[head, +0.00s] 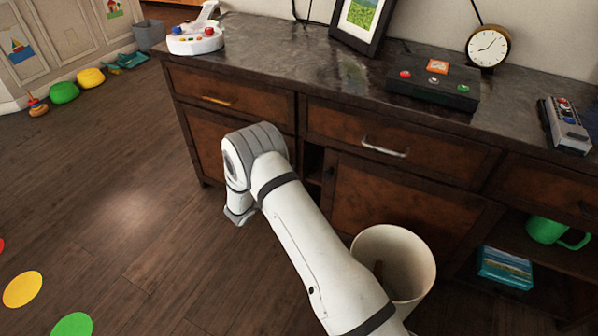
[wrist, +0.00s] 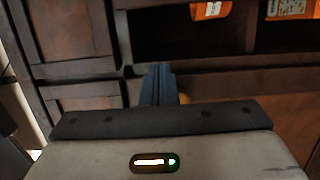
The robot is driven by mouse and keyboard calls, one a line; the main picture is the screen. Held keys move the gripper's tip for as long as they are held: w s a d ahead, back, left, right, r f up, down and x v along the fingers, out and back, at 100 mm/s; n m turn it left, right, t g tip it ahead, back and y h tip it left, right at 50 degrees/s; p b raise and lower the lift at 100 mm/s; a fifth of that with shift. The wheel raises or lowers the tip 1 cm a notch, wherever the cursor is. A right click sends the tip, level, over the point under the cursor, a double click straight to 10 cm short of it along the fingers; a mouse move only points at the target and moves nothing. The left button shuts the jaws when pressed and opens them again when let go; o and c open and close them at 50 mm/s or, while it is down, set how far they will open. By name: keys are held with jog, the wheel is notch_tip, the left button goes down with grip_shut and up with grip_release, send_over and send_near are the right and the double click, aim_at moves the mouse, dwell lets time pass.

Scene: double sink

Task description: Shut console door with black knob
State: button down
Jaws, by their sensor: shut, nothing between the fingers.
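The dark wooden console (head: 345,75) stands along the wall. One of its doors (head: 395,200) is below the middle drawer, beside a dark open gap (head: 312,165). A left door (head: 212,145) is partly hidden by my arm. No black knob shows clearly in the head view. My gripper (head: 238,215) is low in front of the console's left part. In the wrist view its shut, empty fingers (wrist: 157,85) point towards dark rails, with a brown panel (wrist: 65,40) on the left and an open compartment (wrist: 180,35) ahead. A small dark shape (wrist: 127,72) beside the fingers may be the knob; I cannot tell whether they touch.
A white bin (head: 395,250) stands close right of my arm. Orange items (wrist: 210,9) sit inside the compartment. The floor (head: 120,190) at left is mostly clear.

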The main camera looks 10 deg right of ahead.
jog(key=w+d+b, duration=0.3)
jog(key=d, duration=0.7)
jog(key=shift+w, duration=0.35)
